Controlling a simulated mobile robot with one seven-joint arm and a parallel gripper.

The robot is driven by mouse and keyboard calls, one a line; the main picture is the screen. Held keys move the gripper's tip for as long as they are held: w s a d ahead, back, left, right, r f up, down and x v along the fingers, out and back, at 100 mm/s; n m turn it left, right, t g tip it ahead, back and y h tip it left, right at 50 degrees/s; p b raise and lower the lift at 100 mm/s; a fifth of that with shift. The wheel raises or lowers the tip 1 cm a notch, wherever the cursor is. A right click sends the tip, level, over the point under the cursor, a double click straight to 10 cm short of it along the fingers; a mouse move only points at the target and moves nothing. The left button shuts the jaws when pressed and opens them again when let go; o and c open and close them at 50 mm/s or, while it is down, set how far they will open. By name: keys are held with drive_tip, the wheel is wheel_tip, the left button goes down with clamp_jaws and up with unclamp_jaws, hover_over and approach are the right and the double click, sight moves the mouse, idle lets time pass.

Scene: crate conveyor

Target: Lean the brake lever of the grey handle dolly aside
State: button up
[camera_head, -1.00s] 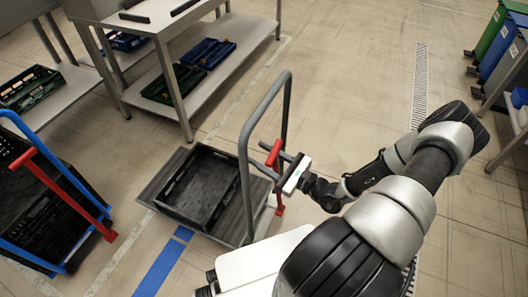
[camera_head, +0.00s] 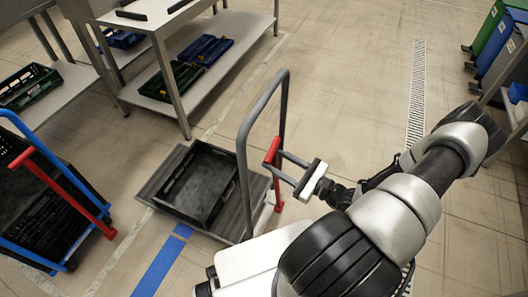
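The grey handle dolly (camera_head: 152,187) stands in the middle, with its upright grey handle (camera_head: 243,168) on its right side. Its red brake lever (camera_head: 271,151) stands roughly upright beside the handle, with its red lower end (camera_head: 278,207) near the deck. My gripper (camera_head: 275,160) reaches in from the right, its two fingers apart at the lever's upper red grip. The fingertips overlap the grip in the picture; I cannot tell whether they touch it. Nothing is seen held.
A black crate (camera_head: 226,166) lies on the dolly deck. A blue-handled dolly (camera_head: 68,176) with another red lever (camera_head: 62,192) stands at left. A steel table (camera_head: 172,104) with blue and green crates is behind. Bins (camera_head: 492,62) stand at far right. Floor right of the handle is clear.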

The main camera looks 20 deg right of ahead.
drive_tip(key=v, duration=1.1)
drive_tip(key=shift+s+p, duration=0.2)
drive_tip(key=shift+p, duration=0.2)
drive_tip(key=shift+f, duration=0.1)
